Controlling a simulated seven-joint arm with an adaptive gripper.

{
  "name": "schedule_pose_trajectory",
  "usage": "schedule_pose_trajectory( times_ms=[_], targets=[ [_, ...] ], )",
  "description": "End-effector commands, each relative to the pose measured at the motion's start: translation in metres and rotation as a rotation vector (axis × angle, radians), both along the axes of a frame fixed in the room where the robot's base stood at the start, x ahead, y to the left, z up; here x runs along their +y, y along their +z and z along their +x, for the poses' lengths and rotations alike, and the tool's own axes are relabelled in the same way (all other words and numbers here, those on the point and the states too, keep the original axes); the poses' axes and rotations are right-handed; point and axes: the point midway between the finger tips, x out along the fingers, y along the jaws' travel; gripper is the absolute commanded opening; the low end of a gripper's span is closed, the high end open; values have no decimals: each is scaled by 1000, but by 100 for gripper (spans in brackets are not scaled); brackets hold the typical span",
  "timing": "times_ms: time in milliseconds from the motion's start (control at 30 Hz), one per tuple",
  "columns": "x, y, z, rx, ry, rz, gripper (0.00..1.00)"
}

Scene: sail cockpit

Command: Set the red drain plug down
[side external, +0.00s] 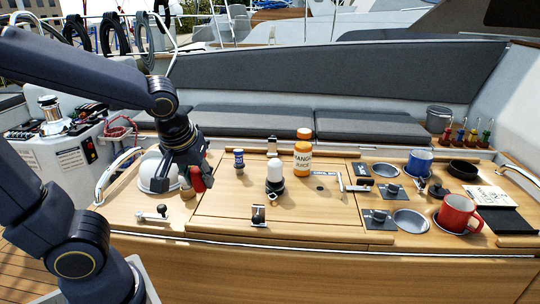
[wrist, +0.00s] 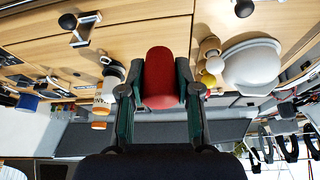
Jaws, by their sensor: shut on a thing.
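The red drain plug (wrist: 162,78) is between the two fingers of my gripper (wrist: 160,92) in the wrist view. My gripper is shut on it, one finger against each side. In the side view the red plug (side external: 198,180) shows at the fingertips of my gripper (side external: 187,178), over the left part of the wooden cockpit table (side external: 230,215). I cannot tell whether the plug touches the table. Part of the plug is hidden by the fingers.
Close by are a white dome-shaped thing (side external: 152,172) and a small wooden piece (side external: 187,192). To the right stand a small blue-capped jar (side external: 239,161), a white-topped jar (side external: 275,175) and an orange juice bottle (side external: 303,155). Mugs stand at far right. Bare wood lies in front.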

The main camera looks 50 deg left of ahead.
Motion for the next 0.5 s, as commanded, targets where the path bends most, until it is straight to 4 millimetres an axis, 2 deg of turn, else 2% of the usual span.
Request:
schedule_pose_trajectory(
  times_ms=[33,100,200,333,500],
  targets=[
    [9,2,-11,-4,37,-2,3],
    [18,3,-22,-3,67,0,3],
    [26,5,-23,1,93,0,3],
    [33,-5,-2,9,99,3,3],
    [45,-23,38,9,98,5,3]
  ],
)
